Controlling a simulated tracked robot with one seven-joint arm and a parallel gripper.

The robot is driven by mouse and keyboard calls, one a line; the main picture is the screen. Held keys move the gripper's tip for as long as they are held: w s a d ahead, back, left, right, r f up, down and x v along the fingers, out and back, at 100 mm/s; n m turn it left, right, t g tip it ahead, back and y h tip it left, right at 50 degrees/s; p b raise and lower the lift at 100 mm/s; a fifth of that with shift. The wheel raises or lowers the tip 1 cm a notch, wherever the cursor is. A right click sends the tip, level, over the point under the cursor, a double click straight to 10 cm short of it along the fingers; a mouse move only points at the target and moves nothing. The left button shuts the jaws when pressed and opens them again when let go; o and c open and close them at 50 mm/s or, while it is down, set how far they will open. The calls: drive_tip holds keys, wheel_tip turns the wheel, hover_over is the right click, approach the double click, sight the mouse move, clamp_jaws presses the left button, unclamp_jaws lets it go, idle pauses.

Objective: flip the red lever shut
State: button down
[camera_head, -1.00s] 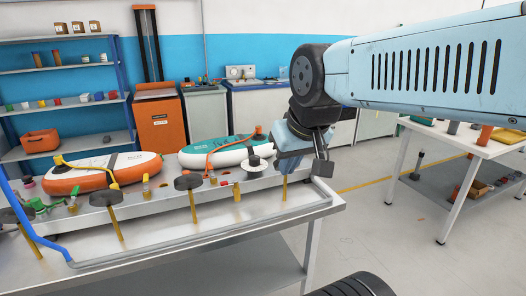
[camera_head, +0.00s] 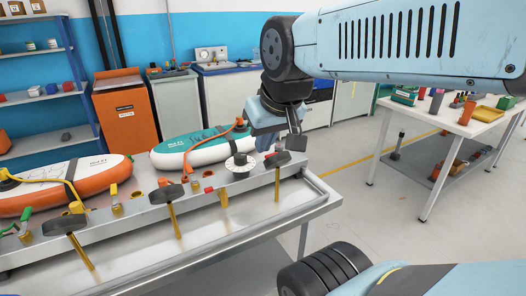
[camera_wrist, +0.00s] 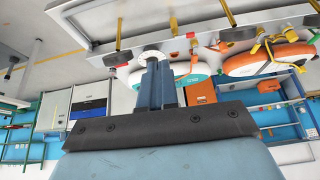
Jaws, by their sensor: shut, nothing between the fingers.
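A small red piece (camera_head: 209,189), which may be the red lever, sits on the grey rail of the bench, left of the white round dial. In the wrist view a small red spot (camera_wrist: 191,35) shows near the rail; its exact pose is too small to tell. My gripper (camera_head: 265,143) is above the right part of the rail, beyond the white dial (camera_head: 240,162). In the wrist view its two blue-grey fingers (camera_wrist: 159,65) are together and empty, covering part of the dial and teal board.
An orange-white board (camera_head: 60,186) and a teal-white board (camera_head: 200,150) lie behind the rail. Dark-topped yellow posts (camera_head: 172,215) stand along its front. The metal bench (camera_head: 215,245) is clear in front. A white table (camera_head: 460,125) stands at the right.

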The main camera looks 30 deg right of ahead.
drive_tip(key=w+d+f+m, duration=0.2)
drive_tip(key=w+d+m, duration=0.2)
drive_tip(key=w+m, duration=0.2)
drive_tip(key=w+d+f+m, duration=0.3)
drive_tip(key=w+m, duration=0.3)
drive_tip(key=m, duration=0.5)
drive_tip(key=w+d+f+m+y, duration=0.1)
drive_tip(key=w+d+f+m, duration=0.1)
drive_tip(key=w+d+m, duration=0.3)
drive_tip(key=shift+w+f+m+g, duration=0.15)
drive_tip(key=shift+w+m+g, duration=0.1)
drive_tip(key=shift+m, duration=0.85)
drive_tip(key=shift+w+f+m+g, duration=0.1)
drive_tip(key=shift+w+m+g, duration=0.1)
drive_tip(key=shift+m, duration=0.9)
drive_tip(key=w+d+f+m, duration=0.4)
drive_tip(key=d+m, duration=0.2)
drive_tip(key=m, duration=0.3)
drive_tip(key=shift+f+h, duration=0.35)
drive_tip(key=shift+h, duration=0.05)
drive_tip(key=shift+f, duration=0.1)
drive_tip(key=shift+x, duration=4.9)
drive_tip(key=shift+s+d, duration=0.1)
